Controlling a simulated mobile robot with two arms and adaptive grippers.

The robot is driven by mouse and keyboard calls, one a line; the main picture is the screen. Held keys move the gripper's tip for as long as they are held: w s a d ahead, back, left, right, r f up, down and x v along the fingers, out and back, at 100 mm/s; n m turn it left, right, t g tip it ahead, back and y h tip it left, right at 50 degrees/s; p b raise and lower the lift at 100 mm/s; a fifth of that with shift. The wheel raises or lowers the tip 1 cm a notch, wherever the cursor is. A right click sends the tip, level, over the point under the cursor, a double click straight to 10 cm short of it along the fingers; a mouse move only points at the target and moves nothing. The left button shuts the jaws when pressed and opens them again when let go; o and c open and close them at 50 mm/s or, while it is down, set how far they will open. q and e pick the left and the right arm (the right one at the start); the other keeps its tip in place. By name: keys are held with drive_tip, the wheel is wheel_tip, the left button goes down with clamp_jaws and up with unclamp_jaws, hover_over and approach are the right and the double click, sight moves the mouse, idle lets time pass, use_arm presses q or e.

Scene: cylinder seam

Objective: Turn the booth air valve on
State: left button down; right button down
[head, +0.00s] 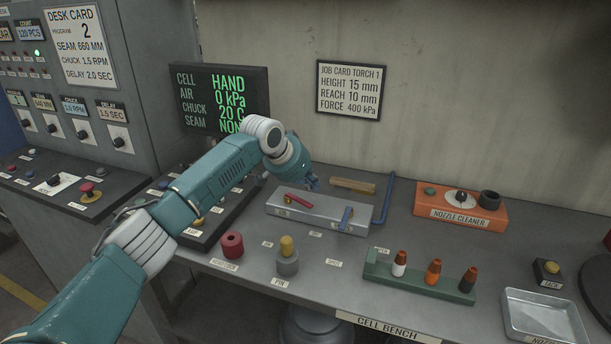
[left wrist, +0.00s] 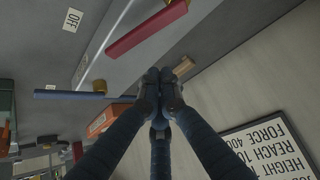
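A pale grey valve block (head: 320,212) lies on the bench and carries two lever handles. The red handle (head: 298,201) lies roughly along the block; it shows large in the left wrist view (left wrist: 146,30). The blue handle (head: 346,218) lies across the block; it also shows in the left wrist view (left wrist: 80,95). I cannot read which lever is the booth air. My left gripper (head: 311,182) is above and behind the block, near the red handle but apart from it. In the left wrist view its fingertips (left wrist: 159,80) are together with nothing seen between them. My right gripper is out of view.
An orange nozzle cleaner (head: 460,208) stands further right. Red and grey cylinders (head: 231,246) stand in front. The display (head: 222,98) reads AIR 0 kPa.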

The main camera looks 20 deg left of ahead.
use_arm(q)
drive_tip(key=shift+x, duration=1.25)
drive_tip(key=shift+s+a+p, duration=0.1)
drive_tip(key=shift+s+p, duration=0.1)
drive_tip(key=shift+p, duration=0.15)
drive_tip(key=shift+s+a+p, duration=0.25)
drive_tip(key=shift+s, duration=0.3)
drive_tip(key=shift+s+a+p, duration=0.2)
drive_tip(key=shift+s+a, duration=0.05)
drive_tip(key=shift+s, duration=0.35)
drive_tip(key=shift+s+a, duration=0.1)
drive_tip(key=shift+s, duration=0.45)
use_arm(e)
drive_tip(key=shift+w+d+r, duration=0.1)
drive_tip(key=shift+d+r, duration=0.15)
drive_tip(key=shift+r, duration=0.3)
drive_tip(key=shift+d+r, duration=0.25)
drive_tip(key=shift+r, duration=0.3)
use_arm(q)
drive_tip(key=shift+f, duration=0.1)
